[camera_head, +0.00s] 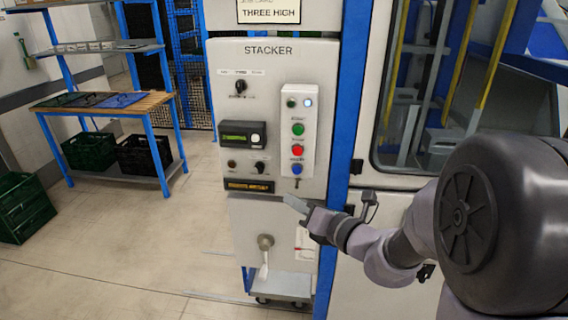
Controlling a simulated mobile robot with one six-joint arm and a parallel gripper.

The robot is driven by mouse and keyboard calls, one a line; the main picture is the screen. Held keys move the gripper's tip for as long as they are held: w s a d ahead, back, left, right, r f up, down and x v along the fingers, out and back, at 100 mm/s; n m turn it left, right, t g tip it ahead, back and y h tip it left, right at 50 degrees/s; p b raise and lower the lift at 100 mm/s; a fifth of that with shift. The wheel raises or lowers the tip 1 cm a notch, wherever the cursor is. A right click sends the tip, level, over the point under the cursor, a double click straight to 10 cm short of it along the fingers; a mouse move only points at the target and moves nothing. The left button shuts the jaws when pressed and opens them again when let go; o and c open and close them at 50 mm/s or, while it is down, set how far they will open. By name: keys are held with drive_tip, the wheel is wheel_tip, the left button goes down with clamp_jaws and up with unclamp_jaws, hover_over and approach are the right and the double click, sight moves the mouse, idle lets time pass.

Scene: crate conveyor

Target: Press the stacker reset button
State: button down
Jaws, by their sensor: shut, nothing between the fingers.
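The stacker panel (262,110) is a pale upright cabinet front labelled STACKER. On its right side a white button box (310,115) carries a column of buttons. From top to bottom these are a dark one beside a lit one (307,103), a green button (298,129), a red button (298,150) and a blue button (297,168). The button labels are too small to read, so I cannot tell which is the reset. My gripper (297,205) is shut and empty, just below the button box, apart from the blue button in the picture.
The panel also has a rotary switch (240,87), a small display unit (242,134) and an amber text display (249,185). A blue post (348,110) and windowed machine stand right. A wooden-topped bench (105,101) and dark crates are at left. The floor between is clear.

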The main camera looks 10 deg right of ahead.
sight(297, 170)
drive_tip(key=shift+w+d, duration=0.1)
drive_tip(key=shift+d, duration=0.05)
drive_tip(key=w+d+p, duration=0.1)
drive_tip(key=w+d, duration=0.1)
drive_tip(key=w, duration=0.6)
drive_tip(key=shift+w+d+p, duration=0.15)
drive_tip(key=shift+d+p, duration=0.15)
drive_tip(key=shift+p, duration=0.05)
idle(1.9)
drive_tip(key=shift+w+d, duration=0.15)
drive_tip(key=shift+w, duration=0.25)
drive_tip(key=shift+w+d+p, duration=0.1)
drive_tip(key=shift+w+p, duration=0.3)
drive_tip(key=shift+p, duration=0.05)
idle(0.5)
drive_tip(key=shift+s, duration=0.15)
drive_tip(key=shift+s+a, duration=0.25)
drive_tip(key=shift+s, duration=0.4)
